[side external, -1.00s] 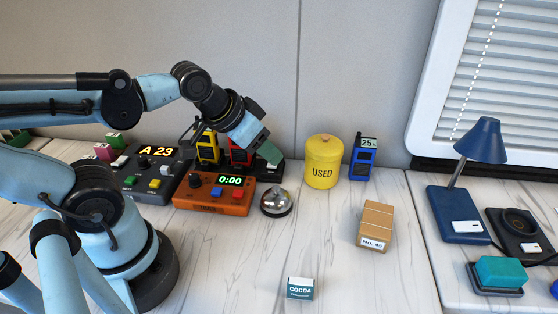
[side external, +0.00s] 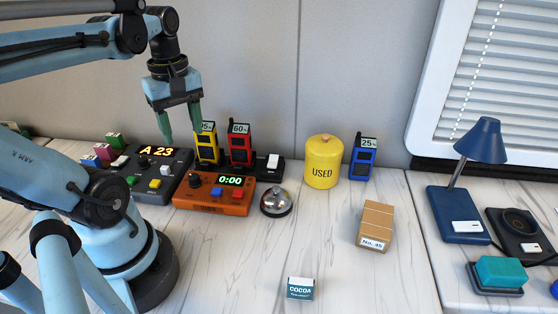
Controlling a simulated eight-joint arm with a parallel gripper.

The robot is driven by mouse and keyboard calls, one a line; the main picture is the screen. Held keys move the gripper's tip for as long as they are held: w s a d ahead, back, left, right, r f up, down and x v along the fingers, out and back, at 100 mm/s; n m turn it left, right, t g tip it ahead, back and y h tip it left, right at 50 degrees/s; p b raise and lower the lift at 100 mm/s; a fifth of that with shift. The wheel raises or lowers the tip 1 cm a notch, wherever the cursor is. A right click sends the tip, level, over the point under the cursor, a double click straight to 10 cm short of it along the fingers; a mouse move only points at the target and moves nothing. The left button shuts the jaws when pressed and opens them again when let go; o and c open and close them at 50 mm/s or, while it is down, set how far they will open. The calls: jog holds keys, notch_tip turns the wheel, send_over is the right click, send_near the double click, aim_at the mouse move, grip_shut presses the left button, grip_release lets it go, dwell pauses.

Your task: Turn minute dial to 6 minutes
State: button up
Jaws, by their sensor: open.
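The orange timer box (side external: 212,206) sits on the counter and its display (side external: 230,181) reads 0:00. A dark round dial (side external: 195,181) is at its upper left. A blue button (side external: 216,192) and a red button (side external: 238,194) are on its face. My gripper (side external: 182,136) is open and empty, with its green fingers pointing down. It is raised above the back of the timer and the dark panel, apart from the dial in the picture. Its exact height over the dial is hard to tell.
A dark panel (side external: 133,186) showing A 23 stands left of the timer. A silver bell (side external: 277,203) is close on the right. Yellow (side external: 207,150) and red (side external: 240,152) handsets stand behind, near a yellow USED canister (side external: 323,170). The front counter is mostly clear around a COCOA box (side external: 300,289).

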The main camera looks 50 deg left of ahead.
aim_at(194, 176)
jog(key=shift+f, duration=5.95)
grip_shut()
